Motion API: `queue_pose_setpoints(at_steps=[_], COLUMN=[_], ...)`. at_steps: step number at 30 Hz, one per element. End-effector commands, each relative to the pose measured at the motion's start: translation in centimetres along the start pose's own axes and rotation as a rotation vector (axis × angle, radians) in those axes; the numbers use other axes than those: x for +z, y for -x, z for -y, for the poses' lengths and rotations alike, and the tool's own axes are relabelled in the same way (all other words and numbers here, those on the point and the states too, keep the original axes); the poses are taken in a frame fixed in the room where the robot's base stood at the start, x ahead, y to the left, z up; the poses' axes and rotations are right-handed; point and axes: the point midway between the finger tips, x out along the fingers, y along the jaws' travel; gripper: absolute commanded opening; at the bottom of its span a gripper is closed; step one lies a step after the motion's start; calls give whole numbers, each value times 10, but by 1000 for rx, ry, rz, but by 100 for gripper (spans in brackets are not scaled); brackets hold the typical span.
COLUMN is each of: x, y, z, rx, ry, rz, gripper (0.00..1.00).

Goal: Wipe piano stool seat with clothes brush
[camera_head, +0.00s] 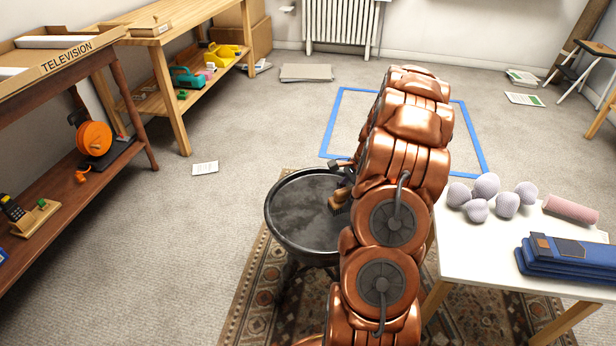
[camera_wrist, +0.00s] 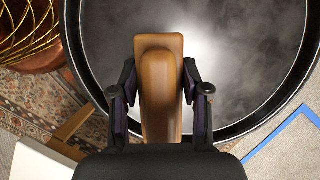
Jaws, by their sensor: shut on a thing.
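The piano stool seat (camera_head: 303,213) is round and dark with a raised rim, left of my copper arm in the head view. Its surface carries cloudy grey patches, and it fills much of the wrist view (camera_wrist: 245,60). My gripper (camera_wrist: 158,90) is shut on the wooden clothes brush (camera_wrist: 158,70), with one finger on each side of it. The brush shows in the head view (camera_head: 340,200) over the right part of the seat. Its bristle side is mostly hidden, and I cannot tell whether it touches the seat. My arm hides part of the stool's right side.
A white table (camera_head: 470,245) at right holds pale lilac lumpy objects (camera_head: 487,187), a pink roll (camera_head: 570,208) and folded blue cloth (camera_head: 570,258). A patterned rug (camera_head: 250,290) lies under the stool. Blue tape (camera_head: 338,115) marks the floor behind. Wooden shelves stand left; carpet between is mostly clear.

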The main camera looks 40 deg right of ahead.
Motion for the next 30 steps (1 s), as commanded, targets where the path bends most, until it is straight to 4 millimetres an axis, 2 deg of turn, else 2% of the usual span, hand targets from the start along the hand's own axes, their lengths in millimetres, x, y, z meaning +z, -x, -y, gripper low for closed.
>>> queue_pose_setpoints(at_steps=[1,12,26,30], x=[4,19,23,40], y=[7,34,37,39], z=[1,2,4,18], rx=[0,2,5,24], ry=[1,9,15,59], rz=[-1,-1,0,1], gripper=[14,14,14,14])
